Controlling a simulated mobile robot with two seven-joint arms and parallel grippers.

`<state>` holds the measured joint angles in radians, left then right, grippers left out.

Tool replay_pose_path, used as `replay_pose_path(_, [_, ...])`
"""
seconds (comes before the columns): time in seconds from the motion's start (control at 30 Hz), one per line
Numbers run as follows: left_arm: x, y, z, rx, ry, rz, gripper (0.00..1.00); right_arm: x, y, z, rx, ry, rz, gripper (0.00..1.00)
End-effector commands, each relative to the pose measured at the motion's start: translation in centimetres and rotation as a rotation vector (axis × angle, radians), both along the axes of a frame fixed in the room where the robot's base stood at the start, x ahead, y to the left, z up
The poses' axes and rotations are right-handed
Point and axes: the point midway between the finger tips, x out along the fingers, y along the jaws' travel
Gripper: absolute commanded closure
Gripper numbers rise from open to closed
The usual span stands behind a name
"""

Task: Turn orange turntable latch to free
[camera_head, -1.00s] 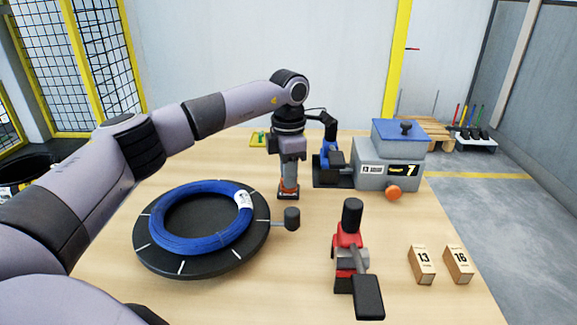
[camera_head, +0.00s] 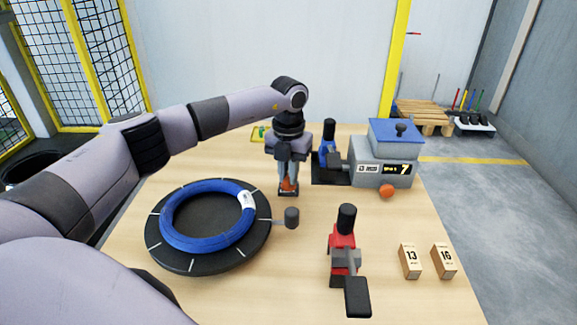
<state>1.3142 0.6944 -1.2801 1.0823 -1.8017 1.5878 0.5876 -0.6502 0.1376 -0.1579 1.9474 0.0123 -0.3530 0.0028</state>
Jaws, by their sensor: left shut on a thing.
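The orange turntable latch (camera_head: 289,185) stands on a small dark base behind and to the right of the turntable. My left gripper (camera_head: 288,180) points straight down over it and is shut on it, hiding its upper part. The black turntable (camera_head: 178,265) with white marks carries a blue coil (camera_head: 176,238) with a white label. A dark knob on a short arm (camera_head: 291,217) sticks out from the turntable's right side. My right gripper is not in view.
A red clamp tool (camera_head: 342,245) stands at the front, and a blue one (camera_head: 327,145) behind. A grey machine (camera_head: 380,170) with an orange knob is at the back right. Boxes 13 (camera_head: 410,261) and 16 (camera_head: 444,261) lie at the right. The table between is clear.

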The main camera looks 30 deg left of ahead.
Motion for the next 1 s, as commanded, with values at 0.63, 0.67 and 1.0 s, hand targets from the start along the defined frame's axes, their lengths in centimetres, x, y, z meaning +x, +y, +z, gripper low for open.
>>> replay_pose_path(0.63, [0.1,0.0,0.3,-0.001,-0.006,0.324,1.0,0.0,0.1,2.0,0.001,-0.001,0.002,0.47])
replay_pose_path(0.67, [0.1,0.0,0.3,-0.001,-0.006,0.328,1.0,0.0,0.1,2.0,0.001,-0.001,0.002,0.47])
replay_pose_path(1.0, [0.2,0.1,0.2,-0.001,-0.007,0.34,1.0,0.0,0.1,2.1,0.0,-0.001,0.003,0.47])
